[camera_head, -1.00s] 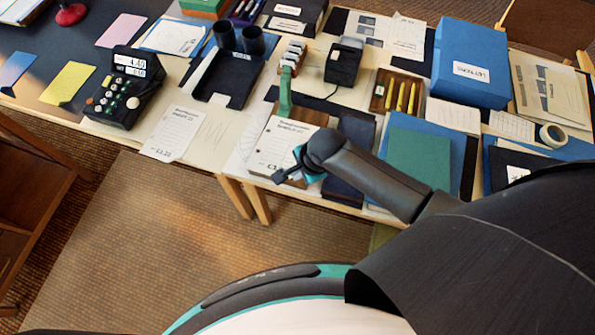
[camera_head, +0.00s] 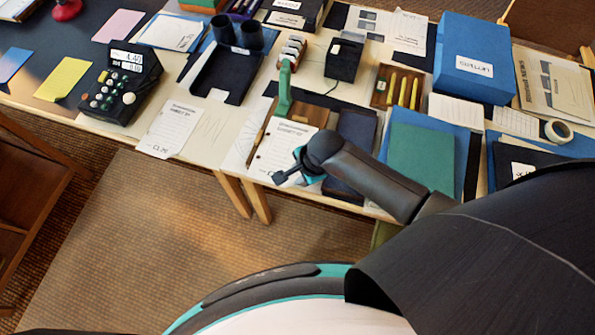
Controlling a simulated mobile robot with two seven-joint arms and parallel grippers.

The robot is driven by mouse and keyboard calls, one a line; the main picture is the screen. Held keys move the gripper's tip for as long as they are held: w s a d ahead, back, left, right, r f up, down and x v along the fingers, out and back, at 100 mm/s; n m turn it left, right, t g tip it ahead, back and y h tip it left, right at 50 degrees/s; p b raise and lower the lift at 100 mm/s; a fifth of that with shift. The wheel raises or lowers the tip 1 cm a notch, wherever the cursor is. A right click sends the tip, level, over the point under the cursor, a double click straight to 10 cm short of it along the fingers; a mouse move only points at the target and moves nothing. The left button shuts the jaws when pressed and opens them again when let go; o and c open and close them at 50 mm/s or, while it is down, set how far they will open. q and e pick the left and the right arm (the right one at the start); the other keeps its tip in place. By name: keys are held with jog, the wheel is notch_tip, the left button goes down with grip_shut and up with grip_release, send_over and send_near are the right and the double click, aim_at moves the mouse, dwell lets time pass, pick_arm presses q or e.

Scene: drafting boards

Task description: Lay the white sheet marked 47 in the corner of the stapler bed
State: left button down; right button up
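The white sheet (camera_head: 277,154) has punched holes down its left side and print at its top; its number is too blurred to read. It lies over the wooden stapler bed (camera_head: 312,115), just in front of the green stapler (camera_head: 284,90). A wooden strip of the bed shows along the sheet's left side. My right gripper (camera_head: 282,178) is at the sheet's near edge and appears shut on it. The gripper and wrist hide the sheet's near right part, so I cannot tell whether it touches the corner. My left gripper is out of view.
A dark blue book (camera_head: 352,145) lies close to the right of the bed. Another printed white sheet (camera_head: 168,130) lies to the left, near a black calculator (camera_head: 120,90). A black tray (camera_head: 222,75) stands behind. The table's front edge is close to my gripper.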

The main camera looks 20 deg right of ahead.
jog(key=shift+o, duration=0.8)
jog(key=shift+r, duration=0.15)
jog(key=p+v, duration=0.4)
jog(key=v, duration=1.1)
